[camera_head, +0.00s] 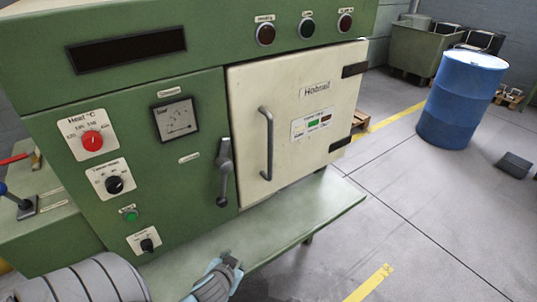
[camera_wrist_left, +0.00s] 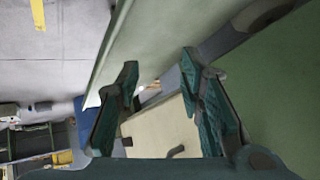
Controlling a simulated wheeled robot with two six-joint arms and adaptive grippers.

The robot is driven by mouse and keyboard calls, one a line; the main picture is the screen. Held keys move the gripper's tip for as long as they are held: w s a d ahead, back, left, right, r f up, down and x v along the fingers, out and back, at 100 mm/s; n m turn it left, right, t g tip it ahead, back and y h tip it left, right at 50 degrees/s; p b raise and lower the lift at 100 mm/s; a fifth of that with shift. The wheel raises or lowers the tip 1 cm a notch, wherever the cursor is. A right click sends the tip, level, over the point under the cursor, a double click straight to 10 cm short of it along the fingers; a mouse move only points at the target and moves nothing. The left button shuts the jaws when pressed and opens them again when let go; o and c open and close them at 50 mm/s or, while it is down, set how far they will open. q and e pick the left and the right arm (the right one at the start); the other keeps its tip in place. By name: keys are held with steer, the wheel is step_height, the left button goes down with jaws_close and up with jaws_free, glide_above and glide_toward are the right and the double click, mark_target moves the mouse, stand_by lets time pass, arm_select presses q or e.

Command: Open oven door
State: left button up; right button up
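The cream oven door (camera_head: 299,125) is closed on the front of the green machine, with dark hinges on its right side. A grey vertical bar handle (camera_head: 267,143) is on its left part. A grey latch lever (camera_head: 224,170) hangs on the green panel just left of the door. My left gripper (camera_head: 225,275) is low in front of the green shelf, below the door and apart from the handle. In the left wrist view its teal fingers (camera_wrist_left: 165,100) are spread with nothing between them, and the door (camera_wrist_left: 160,128) shows beyond. My right gripper is not in view.
A green shelf (camera_head: 310,207) juts out below the door. Knobs and a gauge (camera_head: 175,118) are on the panel at left. A blue barrel (camera_head: 460,98) and a green bin (camera_head: 425,50) stand on the right. The grey floor before the door's hinge side is clear.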

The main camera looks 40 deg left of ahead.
arm_select(q)
steer(key=w+a+r+n+t+y, duration=0.1)
steer(key=w+r+t, duration=0.15)
steer(key=r, duration=0.25)
steer(key=w+a+r+t, duration=0.1)
steer(key=w+a+r, duration=0.15)
steer(key=r, duration=0.35)
steer(key=t+p, duration=0.1)
steer(key=t, duration=0.5)
glide_toward(269, 145)
steer(key=shift+h, duration=0.3)
steer(key=p+x, duration=0.2)
steer(key=x, duration=0.9)
steer(key=shift+s+a+r, duration=0.1)
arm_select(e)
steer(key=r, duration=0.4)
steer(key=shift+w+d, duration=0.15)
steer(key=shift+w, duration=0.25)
arm_select(q)
steer(key=shift+c, duration=0.6)
jaws_close()
